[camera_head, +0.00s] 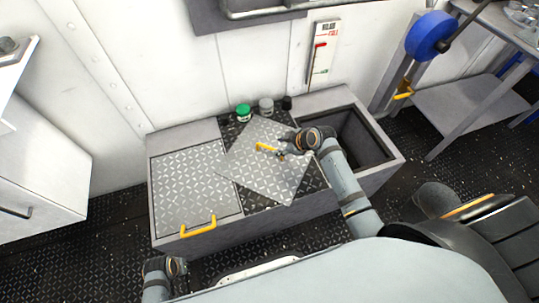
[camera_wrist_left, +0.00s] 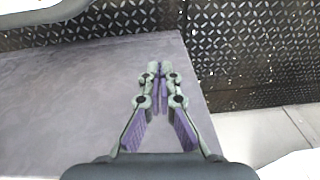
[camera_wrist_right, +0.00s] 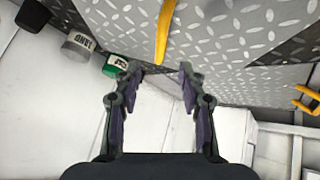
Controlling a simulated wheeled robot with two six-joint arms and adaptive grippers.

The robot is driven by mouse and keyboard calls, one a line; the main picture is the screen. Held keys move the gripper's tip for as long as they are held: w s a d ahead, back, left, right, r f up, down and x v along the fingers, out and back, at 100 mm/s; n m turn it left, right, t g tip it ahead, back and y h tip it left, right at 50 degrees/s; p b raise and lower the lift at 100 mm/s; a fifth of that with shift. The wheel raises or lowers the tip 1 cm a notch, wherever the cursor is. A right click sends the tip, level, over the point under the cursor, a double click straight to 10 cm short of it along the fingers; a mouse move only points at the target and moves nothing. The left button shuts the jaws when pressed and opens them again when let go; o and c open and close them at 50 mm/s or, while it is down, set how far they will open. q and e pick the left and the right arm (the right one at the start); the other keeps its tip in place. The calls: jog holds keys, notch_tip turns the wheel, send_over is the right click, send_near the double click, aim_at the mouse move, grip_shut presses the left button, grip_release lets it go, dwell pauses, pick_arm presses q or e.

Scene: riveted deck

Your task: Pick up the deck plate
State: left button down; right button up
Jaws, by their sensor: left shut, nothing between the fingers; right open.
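The deck plate (camera_head: 262,178), a silver diamond-tread sheet with a yellow handle (camera_head: 266,147), lies askew across the middle of the grey bench-like box. In the right wrist view the plate (camera_wrist_right: 225,40) fills the top, and its yellow handle (camera_wrist_right: 165,32) runs just beyond the fingertips. My right gripper (camera_head: 281,154) is open and empty, close to the handle's right end; I cannot tell whether it touches. My left gripper (camera_wrist_left: 158,70) is shut and empty, over a plain grey surface in the left wrist view.
Another tread plate (camera_head: 195,188) with a yellow handle (camera_head: 198,226) covers the box's left part. The right part is an open hole (camera_head: 362,142). A green-lidded can (camera_head: 243,112), a grey can (camera_head: 266,106) and a dark can (camera_head: 286,103) stand behind the plate. A shelf (camera_head: 460,105) is at right.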

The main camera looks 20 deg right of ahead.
aim_at(269, 147)
jog(key=b+x, duration=0.1)
jog(key=x, duration=0.3)
jog(key=b+x, duration=0.2)
jog(key=x, duration=0.3)
jog(key=shift+d+f, duration=0.15)
pick_arm(q)
notch_tip(269, 147, up, 11)
jog(key=d, duration=0.2)
jog(key=shift+w+d, duration=0.35)
jog(key=shift+w, duration=0.05)
pick_arm(e)
grip_shut()
pick_arm(q)
jog(key=shift+r, duration=0.1)
pick_arm(e)
jog(key=shift+w, duration=0.1)
